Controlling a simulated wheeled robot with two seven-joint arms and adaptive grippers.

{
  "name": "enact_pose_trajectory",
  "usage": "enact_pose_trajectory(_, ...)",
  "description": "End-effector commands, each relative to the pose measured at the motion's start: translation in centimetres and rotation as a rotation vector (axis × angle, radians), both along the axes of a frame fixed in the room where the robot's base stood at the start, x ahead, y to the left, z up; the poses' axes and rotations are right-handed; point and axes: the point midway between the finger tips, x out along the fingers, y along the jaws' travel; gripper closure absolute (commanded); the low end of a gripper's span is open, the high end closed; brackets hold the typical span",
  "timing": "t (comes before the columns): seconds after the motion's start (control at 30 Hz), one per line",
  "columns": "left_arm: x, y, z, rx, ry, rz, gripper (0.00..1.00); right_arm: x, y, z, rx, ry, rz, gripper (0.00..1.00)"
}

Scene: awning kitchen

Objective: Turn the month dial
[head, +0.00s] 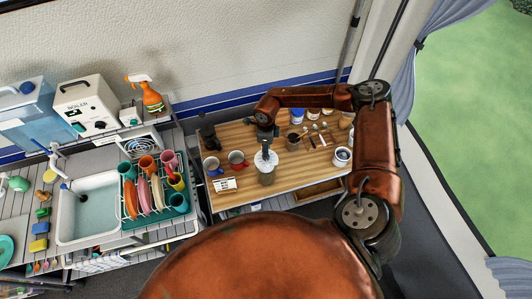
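A greenish-grey jar (267,177) with a round white lid (266,160) stands near the front middle of the wooden tabletop. I cannot make out a month dial or its markings at this size; the round white lid is the nearest dial-like part. My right gripper (265,152) points down at the lid from above, with its fingers at or just over it. Whether they touch the lid, and how far apart they are, I cannot tell. The gripper covers part of the lid's far side. My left gripper is out of view.
The wooden table (300,172) holds a blue mug (214,167), a red mug (237,161), a white card with dark marks (225,184), a white cup (342,156), a dark grinder-like item (209,136) and several spoons. A sink (84,222) and full dish rack (153,218) are left.

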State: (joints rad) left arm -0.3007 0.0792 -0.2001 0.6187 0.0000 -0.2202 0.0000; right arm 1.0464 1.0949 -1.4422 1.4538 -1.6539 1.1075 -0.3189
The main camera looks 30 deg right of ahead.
Motion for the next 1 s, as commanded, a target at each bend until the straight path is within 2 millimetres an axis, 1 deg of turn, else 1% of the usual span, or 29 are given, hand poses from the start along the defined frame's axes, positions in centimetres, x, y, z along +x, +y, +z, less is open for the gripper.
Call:
enact_pose_trajectory(0.03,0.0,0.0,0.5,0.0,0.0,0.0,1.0,0.0,0.1,-0.7,0.001,0.001,0.0,0.69)
enact_pose_trajectory(0.1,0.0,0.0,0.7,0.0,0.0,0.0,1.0,0.0,0.0,-1.7,0.001,0.001,0.0,0.69)
enact_pose_trajectory(0.23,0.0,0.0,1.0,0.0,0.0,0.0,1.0,0.0,0.1,-3.0,0.001,0.0,-0.001,0.69)
enact_pose_trajectory(0.4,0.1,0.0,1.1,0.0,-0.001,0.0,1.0,0.0,0.1,-3.7,0.002,-0.002,0.0,0.69)
enact_pose_trajectory(0.6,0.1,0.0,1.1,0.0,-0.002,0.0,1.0,0.0,0.1,-3.7,0.002,-0.002,0.0,0.69)
enact_pose_trajectory(1.0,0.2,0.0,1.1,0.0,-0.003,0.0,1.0,0.0,0.1,-3.7,0.004,-0.002,0.0,0.97)
